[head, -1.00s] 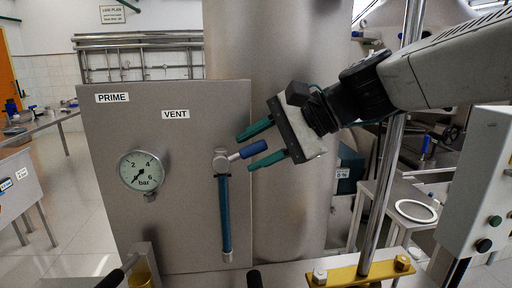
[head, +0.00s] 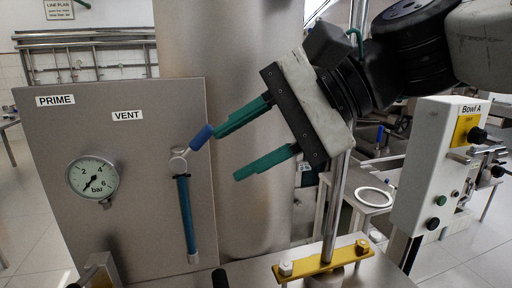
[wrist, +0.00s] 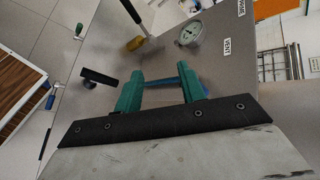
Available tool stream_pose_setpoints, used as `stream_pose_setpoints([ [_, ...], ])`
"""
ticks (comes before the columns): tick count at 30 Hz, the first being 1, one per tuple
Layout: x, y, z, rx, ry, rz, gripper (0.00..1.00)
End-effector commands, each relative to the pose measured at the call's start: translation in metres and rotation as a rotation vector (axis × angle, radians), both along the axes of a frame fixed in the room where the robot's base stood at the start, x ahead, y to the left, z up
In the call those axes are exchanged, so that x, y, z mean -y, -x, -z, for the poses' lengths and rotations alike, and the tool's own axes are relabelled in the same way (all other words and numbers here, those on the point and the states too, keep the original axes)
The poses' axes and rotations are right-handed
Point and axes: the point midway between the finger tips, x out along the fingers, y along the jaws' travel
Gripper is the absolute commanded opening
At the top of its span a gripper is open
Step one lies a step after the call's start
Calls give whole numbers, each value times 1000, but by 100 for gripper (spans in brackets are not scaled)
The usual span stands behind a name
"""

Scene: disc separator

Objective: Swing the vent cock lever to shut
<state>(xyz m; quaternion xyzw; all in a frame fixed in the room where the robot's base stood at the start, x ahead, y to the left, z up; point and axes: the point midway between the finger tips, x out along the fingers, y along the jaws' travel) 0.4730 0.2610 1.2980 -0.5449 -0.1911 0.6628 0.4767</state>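The vent cock (head: 178,163) sits on the grey panel below the VENT label. Its lever with a blue grip (head: 201,137) points up and to the right. My gripper (head: 227,155) is open, with two green fingers pointing left toward the panel. The upper fingertip is right at the blue grip, overlapping or touching it; contact cannot be told. The lower finger is below and apart from the lever. No lever shows clamped between the fingers. In the wrist view, my gripper (wrist: 158,72) is open, with a blue strip behind the fingers that may be the hose or the lever.
A blue hose (head: 187,215) hangs straight down from the cock. A pressure gauge (head: 92,177) is on the panel at left. A steel post (head: 335,205) rises from a yellow bracket (head: 322,262) at front right. A Bowl A control box (head: 435,165) stands at far right.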

Motion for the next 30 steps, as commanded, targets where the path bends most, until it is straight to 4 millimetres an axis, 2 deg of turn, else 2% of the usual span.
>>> stream_pose_setpoints([
  [6,11,20,-2,0,0,-1,40],
  [16,13,23,-3,-1,0,1,40],
  [17,13,23,-3,-1,0,1,37],
  [20,19,21,4,16,23,1,9],
  [21,27,19,12,37,52,2,0],
  [23,47,15,32,89,130,-4,0],
  [26,100,10,79,194,333,-36,0],
  [27,126,10,99,231,428,-61,0],
  [30,188,18,143,286,656,-144,0],
])
